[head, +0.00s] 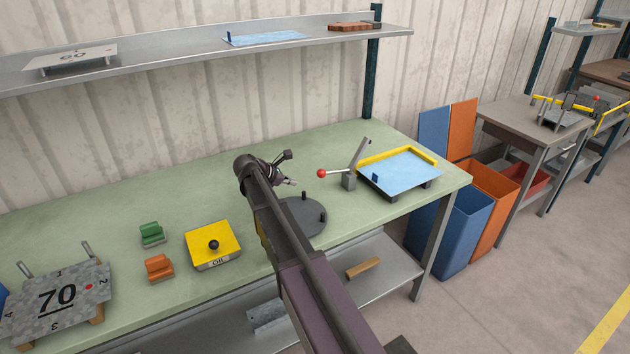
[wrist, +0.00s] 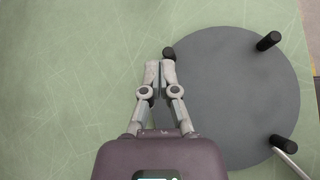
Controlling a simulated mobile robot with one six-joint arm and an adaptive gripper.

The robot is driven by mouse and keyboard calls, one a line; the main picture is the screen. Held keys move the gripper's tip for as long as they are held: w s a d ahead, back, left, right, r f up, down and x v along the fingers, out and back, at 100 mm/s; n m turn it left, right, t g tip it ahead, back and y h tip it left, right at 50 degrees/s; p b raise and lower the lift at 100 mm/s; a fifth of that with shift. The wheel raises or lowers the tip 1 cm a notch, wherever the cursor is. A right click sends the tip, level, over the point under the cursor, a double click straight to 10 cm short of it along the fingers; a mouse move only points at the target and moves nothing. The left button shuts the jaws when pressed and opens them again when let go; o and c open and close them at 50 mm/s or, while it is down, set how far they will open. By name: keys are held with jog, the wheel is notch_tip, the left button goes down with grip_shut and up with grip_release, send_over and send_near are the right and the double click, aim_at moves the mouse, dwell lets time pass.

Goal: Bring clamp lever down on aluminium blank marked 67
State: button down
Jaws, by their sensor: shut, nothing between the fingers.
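The clamp lever (head: 335,173) has a red ball knob and sticks out level to the left from a grey block; a grey bar rises from that block. The block stands beside a bending fixture with a yellow fence (head: 400,155) and a light blue sheet (head: 402,172). I can read no 67 on any blank. My gripper (head: 293,183) is shut and empty over the green bench, left of the red knob. In the wrist view my gripper (wrist: 160,70) is at the left edge of a dark round plate (wrist: 235,95).
The round plate (head: 303,218) bears short black pegs. A shelf (head: 190,50) runs above the bench. Bins (head: 465,228) stand right.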

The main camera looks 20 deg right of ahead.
jog(key=shift+f, duration=0.15)
jog(key=b+x, duration=0.6)
jog(key=x, duration=0.3)
jog(key=shift+d+f, duration=0.2)
jog(key=shift+d, duration=0.05)
jog(key=shift+s+d+r+p, duration=0.1)
jog(key=shift+d+r+p, duration=0.15)
jog(key=shift+r+p, duration=0.4)
jog(key=shift+s+d+r+p, duration=0.1)
jog(key=shift+d+r+p, duration=0.15)
jog(key=shift+r+p, duration=0.35)
jog(key=shift+s+d+r+p, duration=0.1)
jog(key=shift+d+r+p, duration=0.15)
jog(key=shift+r+p, duration=0.4)
